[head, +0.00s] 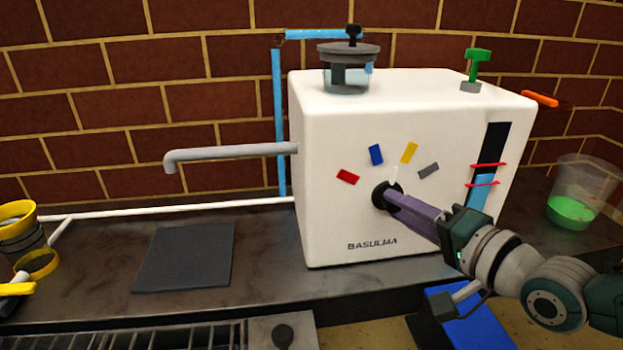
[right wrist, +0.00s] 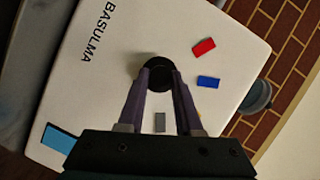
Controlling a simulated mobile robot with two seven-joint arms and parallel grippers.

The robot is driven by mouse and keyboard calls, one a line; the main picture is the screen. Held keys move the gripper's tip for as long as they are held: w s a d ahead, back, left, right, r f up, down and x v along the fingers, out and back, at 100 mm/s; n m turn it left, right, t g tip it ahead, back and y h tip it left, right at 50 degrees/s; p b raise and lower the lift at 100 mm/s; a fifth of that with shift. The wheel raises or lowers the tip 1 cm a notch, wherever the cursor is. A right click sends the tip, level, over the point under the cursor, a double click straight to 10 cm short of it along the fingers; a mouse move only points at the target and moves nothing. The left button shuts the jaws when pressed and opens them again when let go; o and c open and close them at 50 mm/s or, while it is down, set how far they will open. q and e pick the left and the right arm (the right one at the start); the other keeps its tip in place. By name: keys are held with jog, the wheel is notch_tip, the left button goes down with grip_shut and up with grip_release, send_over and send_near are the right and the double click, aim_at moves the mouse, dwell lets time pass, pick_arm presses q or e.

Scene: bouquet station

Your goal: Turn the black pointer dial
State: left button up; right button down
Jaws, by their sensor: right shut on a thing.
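The black pointer dial (head: 380,189) is on the front of the white machine (head: 335,190), above the "BASULMA" lettering. In the right wrist view the dial (right wrist: 158,67) lies between both fingertips (right wrist: 160,80). My left gripper is not in view.
A grey spout (head: 230,154) sticks out left above a dark mat (head: 185,257). A clear cup with green liquid (head: 578,190) stands right of the machine. A lidded jar (head: 347,70) and a green tap (head: 476,64) are on top. Yellow-rimmed items (head: 18,222) stand far left.

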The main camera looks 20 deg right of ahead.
jog(key=shift+f+m+t+y, duration=0.1)
jog(key=shift+m+t+y, duration=0.25)
jog(key=shift+m, duration=0.65)
jog(key=c, duration=0.6)
grip_release()
jog(key=s+d+p, duration=0.1)
jog(key=s+p, duration=0.4)
jog(key=s, duration=0.4)
jog(key=shift+s+d+r, duration=0.3)
jog(key=shift+s+r, duration=0.05)
jog(key=shift+s, duration=0.05)
